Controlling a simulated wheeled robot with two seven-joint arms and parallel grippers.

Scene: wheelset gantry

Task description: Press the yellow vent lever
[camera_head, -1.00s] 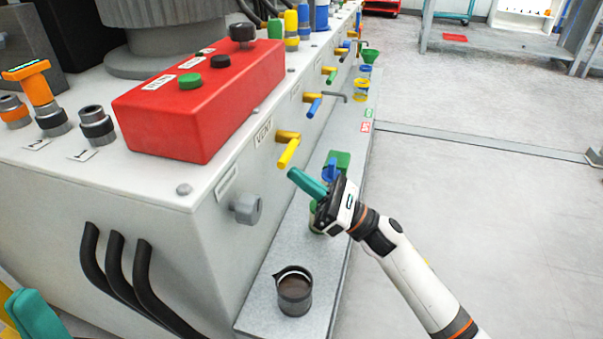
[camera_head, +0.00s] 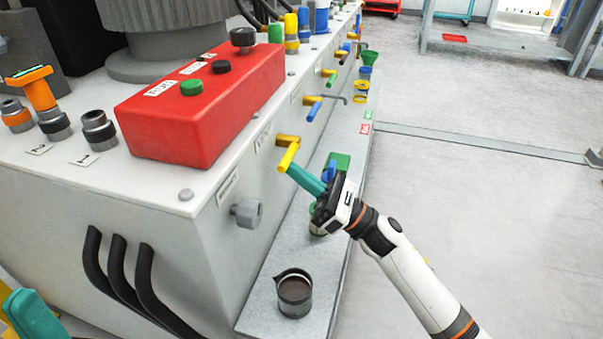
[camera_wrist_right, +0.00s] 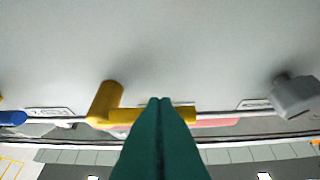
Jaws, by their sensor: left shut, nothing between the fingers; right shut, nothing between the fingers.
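The yellow vent lever (camera_head: 288,155) sticks out from the side of the white machine housing, by the "VENT" label (camera_head: 262,138). Its handle slants down toward the viewer. In the right wrist view the lever (camera_wrist_right: 106,103) lies crosswise behind my fingers. My right gripper (camera_head: 290,168) is shut and empty, its teal fingertips at the lever's lower end. In the right wrist view the shut fingertips (camera_wrist_right: 160,102) overlap the lever's handle; I cannot tell whether they touch it. My left gripper (camera_head: 32,318) is shut and empty at the lower left, partly cut off.
A red control box (camera_head: 205,105) stands on the housing above the lever. A grey knob (camera_head: 246,213) is nearer. A beaker of dark liquid (camera_head: 294,292) and a green item (camera_head: 340,160) stand on the ledge below.

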